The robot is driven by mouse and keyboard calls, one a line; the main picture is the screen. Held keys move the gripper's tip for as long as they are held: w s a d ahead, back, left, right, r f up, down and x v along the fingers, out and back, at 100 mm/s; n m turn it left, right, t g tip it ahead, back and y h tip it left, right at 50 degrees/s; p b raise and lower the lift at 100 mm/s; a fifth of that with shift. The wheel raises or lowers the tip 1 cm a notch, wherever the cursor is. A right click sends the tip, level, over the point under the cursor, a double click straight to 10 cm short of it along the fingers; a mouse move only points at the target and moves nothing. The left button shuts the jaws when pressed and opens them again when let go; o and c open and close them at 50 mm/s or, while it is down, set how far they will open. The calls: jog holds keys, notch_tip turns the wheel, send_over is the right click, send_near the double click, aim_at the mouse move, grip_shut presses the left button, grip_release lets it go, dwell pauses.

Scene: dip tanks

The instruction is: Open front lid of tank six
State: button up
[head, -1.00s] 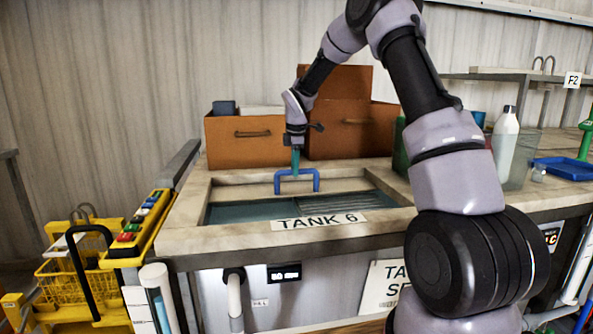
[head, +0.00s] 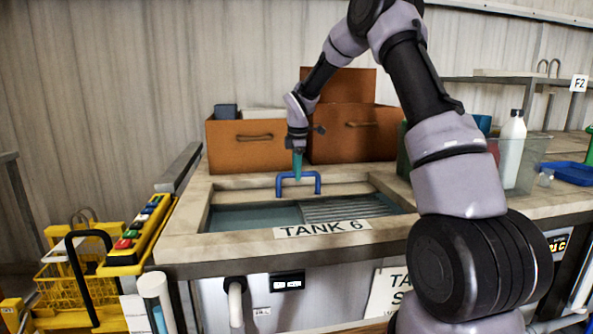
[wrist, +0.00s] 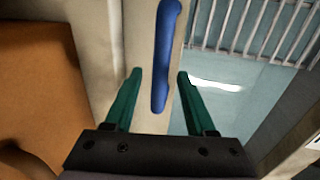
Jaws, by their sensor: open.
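Tank six (head: 180,222) is the basin with the "TANK 6" label (head: 322,229) on its front rim. Its opening shows teal liquid (head: 250,216) at the left and a ribbed grate (head: 350,208) at the right. A blue bar handle (head: 308,176) stands on a pale strip at the back of the opening. My gripper (head: 298,178) points down at this handle. In the wrist view, the blue handle (wrist: 163,60) runs lengthwise between the open green fingers of my gripper (wrist: 159,74), with gaps on both sides. Whether the fingertips reach down to its depth is hard to tell.
Brown boxes (head: 240,147) stand close behind the tank. A yellow button panel (head: 140,232) is at the left. A white bottle (head: 512,142) and a blue tray (head: 575,173) are on the right worktop. My arm hides part of the tank's right side.

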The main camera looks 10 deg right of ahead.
notch_tip(320, 180, up, 11)
jog(key=s, duration=0.2)
jog(key=shift+f, duration=0.2)
jog(key=shift+s, duration=0.1)
jog(key=s+d+r+m+t, duration=0.1)
jog(key=s+d+r+m, duration=0.1)
jog(key=s+r+m, duration=0.6)
jog(key=s+d+r+m+t, duration=0.1)
jog(key=s+d+r+m, duration=0.25)
jog(key=s, duration=0.85)
jog(key=s+d+f+m+t+y, duration=0.1)
jog(key=s+m+t+y, duration=0.1)
jog(key=s+m, duration=0.8)
jog(key=s+t, duration=0.1)
jog(key=s, duration=0.6)
jog(key=shift+s+d+m, duration=0.2)
jog(key=shift+m, duration=0.15)
jog(key=shift+f, duration=0.1)
